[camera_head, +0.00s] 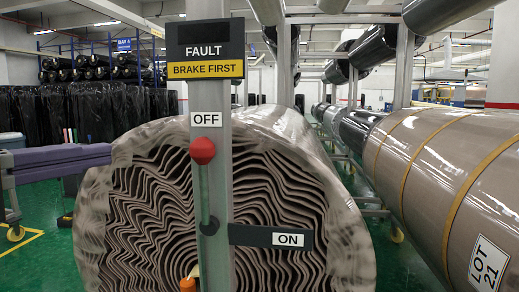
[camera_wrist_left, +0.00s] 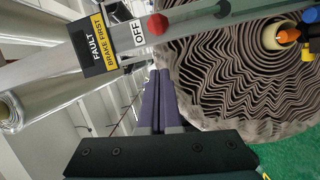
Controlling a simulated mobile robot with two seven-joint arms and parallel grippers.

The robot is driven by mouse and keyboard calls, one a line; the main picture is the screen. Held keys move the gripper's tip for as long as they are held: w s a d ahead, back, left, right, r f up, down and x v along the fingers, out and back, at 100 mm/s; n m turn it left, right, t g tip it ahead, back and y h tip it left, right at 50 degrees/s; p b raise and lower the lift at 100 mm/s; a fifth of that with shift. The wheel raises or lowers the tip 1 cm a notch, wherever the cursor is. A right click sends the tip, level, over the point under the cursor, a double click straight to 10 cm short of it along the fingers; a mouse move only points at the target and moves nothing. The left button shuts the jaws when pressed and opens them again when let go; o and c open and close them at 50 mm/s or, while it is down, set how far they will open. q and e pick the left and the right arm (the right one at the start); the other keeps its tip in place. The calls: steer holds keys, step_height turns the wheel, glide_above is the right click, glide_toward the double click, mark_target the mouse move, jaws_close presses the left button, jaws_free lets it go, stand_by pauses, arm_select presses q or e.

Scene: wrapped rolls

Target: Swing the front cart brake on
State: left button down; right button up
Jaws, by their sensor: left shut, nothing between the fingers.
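The brake lever has a red knob (camera_head: 203,150) on a grey-green rod. It stands upright on the grey post, with the knob just below the OFF label (camera_head: 206,119). The ON label (camera_head: 290,240) is on a dark arm to the right of the lever's lower pivot. The knob also shows in the left wrist view (camera_wrist_left: 157,24), beside the OFF label. My left gripper (camera_head: 108,153) comes in from the left with its purple fingers together and empty, left of the lever and apart from it. Its fingers also show in the wrist view (camera_wrist_left: 160,75). My right gripper is out of view.
A large wrapped roll (camera_head: 300,150) with wavy layers stands behind the post. A brown roll marked LOT 21 (camera_head: 440,170) lies at the right. A FAULT, BRAKE FIRST sign (camera_head: 205,50) tops the post. An orange-tipped part (camera_head: 188,284) is low by the post.

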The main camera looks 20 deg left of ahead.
mark_target(204, 184)
arm_select(q)
steer(key=w+d+f+p, duration=0.1)
steer(key=w+d, duration=0.2)
steer(key=w, duration=0.6)
steer(key=shift+w+d, duration=0.25)
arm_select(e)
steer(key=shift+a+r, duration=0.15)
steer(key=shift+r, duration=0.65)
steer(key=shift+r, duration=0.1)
